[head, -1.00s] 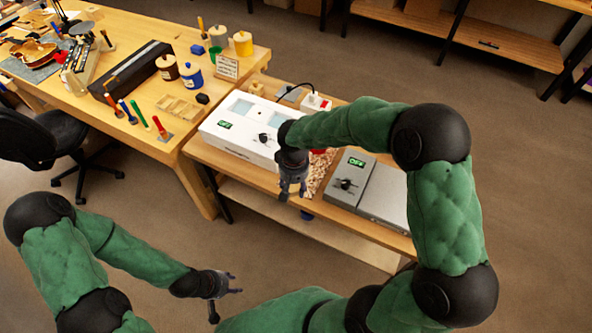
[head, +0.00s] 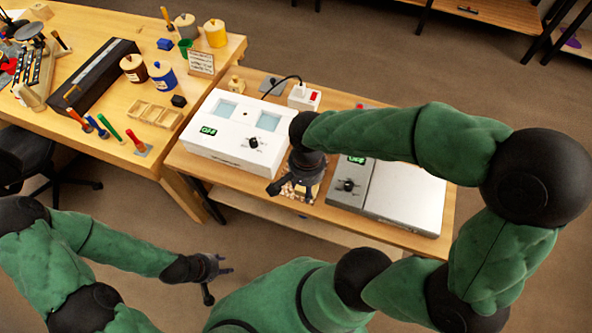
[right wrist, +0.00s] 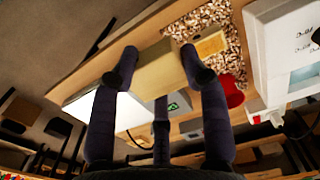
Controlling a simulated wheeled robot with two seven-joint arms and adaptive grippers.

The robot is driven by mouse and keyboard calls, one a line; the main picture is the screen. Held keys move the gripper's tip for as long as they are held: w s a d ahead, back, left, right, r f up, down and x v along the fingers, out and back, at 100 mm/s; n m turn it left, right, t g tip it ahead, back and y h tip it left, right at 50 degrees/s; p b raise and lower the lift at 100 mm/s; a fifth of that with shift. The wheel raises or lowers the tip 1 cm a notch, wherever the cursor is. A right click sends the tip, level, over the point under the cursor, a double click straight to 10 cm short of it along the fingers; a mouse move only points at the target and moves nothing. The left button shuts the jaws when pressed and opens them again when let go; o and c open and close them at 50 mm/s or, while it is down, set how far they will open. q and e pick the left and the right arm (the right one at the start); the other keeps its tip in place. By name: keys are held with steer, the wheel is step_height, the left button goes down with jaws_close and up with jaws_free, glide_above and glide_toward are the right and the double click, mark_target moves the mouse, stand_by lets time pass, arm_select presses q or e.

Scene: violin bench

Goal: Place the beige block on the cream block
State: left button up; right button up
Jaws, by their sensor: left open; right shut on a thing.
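My right gripper (head: 296,188) is above the front of the low bench, between the white box and the grey device. In the right wrist view, its fingers (right wrist: 160,68) are shut on a pale beige block (right wrist: 158,72), one finger on each side. A smaller yellowish cream block (right wrist: 211,45) lies on the wood shavings (right wrist: 208,25), apart from and beyond the held block. In the head view my right gripper and arm largely hide that spot. My left gripper (head: 216,270) is open and empty, low in front of the benches.
The white box (head: 235,130) with two windows stands left of the shavings. The grey device (head: 385,190) stands to the right. A red object (right wrist: 229,93) sits beside the shavings. A power box (head: 304,97) with a cable is behind. The long workbench (head: 100,110) holds jars and tools.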

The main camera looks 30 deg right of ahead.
steer(key=w+d+f+b, duration=0.1)
steer(key=w+f, duration=0.1)
steer(key=w, duration=0.1)
steer(key=w+d+f+b, duration=0.1)
steer(key=w+f, duration=0.2)
steer(key=w+d+f+b, duration=0.1)
steer(key=w+f, duration=0.1)
steer(key=w, duration=0.1)
steer(key=shift+w+d+f, duration=0.1)
steer(key=shift+w+f, duration=0.1)
steer(key=shift+f, duration=0.05)
steer(key=shift+w+d+f, duration=0.15)
steer(key=shift+w+f, duration=0.25)
steer(key=shift+f, duration=0.1)
steer(key=shift+w+f+b, duration=0.2)
steer(key=shift+f+b, duration=0.4)
steer(key=shift+f, duration=1.05)
steer(key=shift+f, duration=0.2)
steer(key=o, duration=1)
steer(key=shift+r, duration=0.15)
